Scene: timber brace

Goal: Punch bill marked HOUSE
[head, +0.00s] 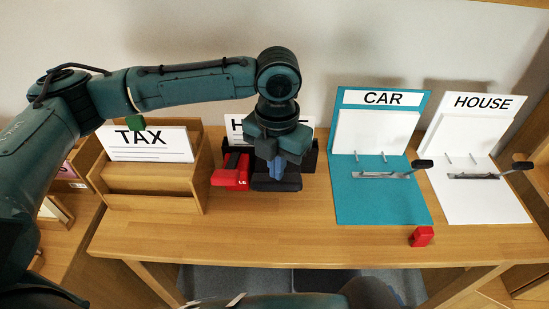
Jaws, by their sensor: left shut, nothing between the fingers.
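A white bill (305,132) whose heading starts with "H" stands behind my left gripper, which hides most of its heading. A black tool (275,184), seemingly the punch, sits on the table in front of it. My left gripper (277,170) points down at the black tool, shut with nothing between its fingers; I cannot tell whether it touches the tool. A white board marked HOUSE (480,190) with two pins and a metal lever clip lies at the right. My right gripper is not in view.
A TAX bill (150,146) stands in a wooden holder (160,187) at the left. A red device (231,172) sits left of my gripper. A teal CAR board (375,204) is right of centre, with a small red block (421,236) near its front. The front middle of the table (260,230) is clear.

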